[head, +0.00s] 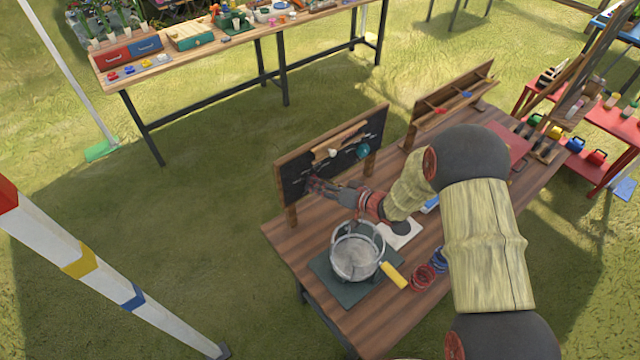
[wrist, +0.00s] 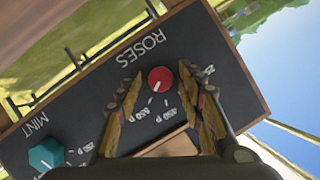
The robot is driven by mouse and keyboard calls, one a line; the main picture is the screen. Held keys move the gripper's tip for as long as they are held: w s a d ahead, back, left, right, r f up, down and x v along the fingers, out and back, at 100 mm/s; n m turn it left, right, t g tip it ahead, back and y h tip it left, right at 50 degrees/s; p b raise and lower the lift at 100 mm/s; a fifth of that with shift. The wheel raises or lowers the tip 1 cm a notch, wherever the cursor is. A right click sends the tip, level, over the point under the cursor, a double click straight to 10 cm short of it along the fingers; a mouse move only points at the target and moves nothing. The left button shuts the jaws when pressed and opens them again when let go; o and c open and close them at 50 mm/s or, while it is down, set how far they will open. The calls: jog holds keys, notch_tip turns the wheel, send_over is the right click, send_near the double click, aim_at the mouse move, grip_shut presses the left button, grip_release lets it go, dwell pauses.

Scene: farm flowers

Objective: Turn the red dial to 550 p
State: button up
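The red dial (wrist: 160,79) sits on a dark board (wrist: 85,120) under the chalked word ROSES, which appears upside down in the wrist view. A short white pointer mark on the dial points down and slightly left in that view. Small price labels ring it; some are partly hidden by my fingers and too small to read surely. My gripper (wrist: 161,90) is open, with one finger on each side of the dial and visible gaps between. In the head view my gripper (head: 322,188) is at the board's (head: 345,165) lower left, hiding the red dial.
A teal dial (wrist: 45,155) marked MINT is on the same board. A second wooden board (head: 450,100) stands behind to the right. A wooden ledge (wrist: 165,146) is close below the red dial.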

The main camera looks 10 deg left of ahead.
jog(key=shift+o, duration=0.3)
jog(key=v, duration=1.2)
jog(key=shift+w, duration=0.15)
jog(key=w+d+r+m+t+h+b, duration=0.2)
jog(key=w+d+r+t+h+b, duration=0.25)
jog(key=d+r+h, duration=0.6)
jog(key=s+d+r+m+g+h+b, duration=0.1)
jog(key=s+d+r, duration=0.25)
jog(key=d, duration=0.25)
jog(key=s+d+r+m+g+h+b, duration=0.1)
jog(key=s+d+r, duration=0.1)
jog(key=s+d, duration=0.3)
jog(key=s+m+g+b, duration=0.1)
jog(key=s+g+b, duration=0.2)
jog(key=s, duration=2.2)
jog(key=shift+s+a+f+g, duration=0.15)
jog(key=shift+a+f+g, duration=0.25)
jog(key=shift+g, duration=0.15)
